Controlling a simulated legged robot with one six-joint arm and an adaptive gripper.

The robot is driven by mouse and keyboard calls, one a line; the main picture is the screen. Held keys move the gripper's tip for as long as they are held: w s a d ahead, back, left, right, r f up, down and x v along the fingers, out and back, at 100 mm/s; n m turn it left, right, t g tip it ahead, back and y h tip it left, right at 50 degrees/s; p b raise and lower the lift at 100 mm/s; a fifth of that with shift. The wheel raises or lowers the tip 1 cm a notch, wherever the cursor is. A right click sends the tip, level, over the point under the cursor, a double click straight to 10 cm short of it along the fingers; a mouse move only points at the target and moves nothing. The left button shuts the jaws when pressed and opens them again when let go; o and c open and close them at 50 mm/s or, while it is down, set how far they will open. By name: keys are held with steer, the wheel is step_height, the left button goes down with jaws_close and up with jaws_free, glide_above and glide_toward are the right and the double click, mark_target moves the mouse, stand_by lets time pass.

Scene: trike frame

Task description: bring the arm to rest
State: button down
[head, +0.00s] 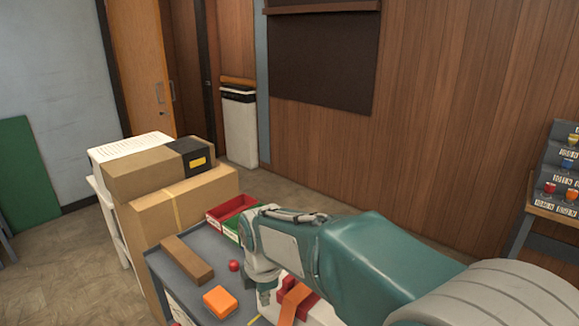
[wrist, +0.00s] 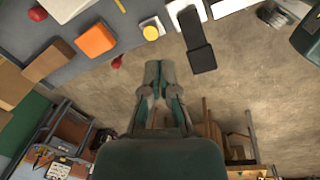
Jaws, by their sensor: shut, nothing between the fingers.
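My arm reaches in from the lower right in the head view, with its teal links over the grey table (head: 168,268). My gripper (head: 265,297) points down near the table's right side, and its tips are partly hard to make out there. In the wrist view my gripper (wrist: 152,66) has its two fingers together with nothing between them. An orange block (head: 220,301), a red ball (head: 233,265) and a long brown block (head: 187,258) lie on the table to the left of the gripper. The orange block (wrist: 95,40) also shows in the wrist view, apart from the fingers.
A red bin (head: 232,207) stands at the table's far end. Cardboard boxes (head: 178,205) are stacked at the left. A red and orange item (head: 292,300) lies right of the gripper, partly behind my arm. A stand with coloured knobs (head: 556,165) is at the far right. Open floor shows beyond.

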steer(key=s+d+r+m+t, duration=0.1)
steer(key=s+d+r+m, duration=0.3)
steer(key=d+m, duration=0.25)
steer(key=s+d+r+m+t, duration=0.1)
steer(key=s+d+r+m, duration=0.2)
steer(key=d+m, duration=0.3)
steer(key=s+d+m+t, duration=0.2)
steer(key=s+d+m, duration=0.7)
steer(key=s+m, duration=0.1)
steer(key=shift+s+h, duration=0.3)
steer(key=shift+s, duration=0.2)
